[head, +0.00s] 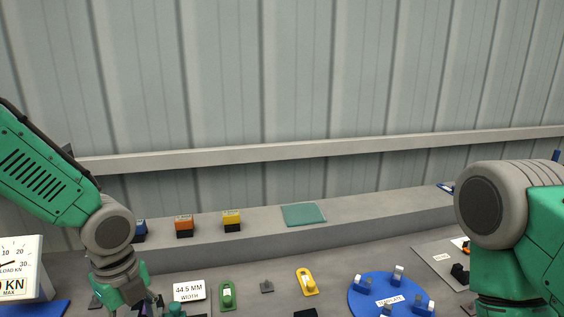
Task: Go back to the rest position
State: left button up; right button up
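My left arm comes in from the left in the head view and bends down at the wrist. My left gripper (146,308) is at the bottom edge, left of the "44.5 MM WIDTH" sign. Its fingers are mostly cut off by the frame, so its opening and anything in it cannot be made out. My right arm fills the right side, with its grey joint raised over the table. My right gripper is outside the view.
A blue round plate (359,296) with grey-blue blocks lies lower right of centre. Green (227,296) and yellow (307,283) tagged pieces lie nearby. A load gauge (20,268) stands at left. Orange (184,225) and yellow (232,219) blocks and a green mat (303,214) sit on the rear ledge.

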pick_arm(q)
jog(key=s+d+f+n+h, duration=0.2)
jog(key=s+d+f+n, duration=0.1)
jog(key=s+f+n, duration=1.2)
jog(key=s+a+f+n+y, duration=0.1)
jog(key=s+a+f+n, duration=0.25)
jog(key=s+n, duration=0.2)
jog(key=s+a+f+n+y, duration=0.1)
jog(key=s+a+f+n, duration=0.25)
jog(key=s, duration=0.25)
notch_tip(320, 180, down, 12)
jog(key=w+d+b, duration=0.2)
jog(key=b, duration=1)
jog(key=shift+w+t, duration=0.3)
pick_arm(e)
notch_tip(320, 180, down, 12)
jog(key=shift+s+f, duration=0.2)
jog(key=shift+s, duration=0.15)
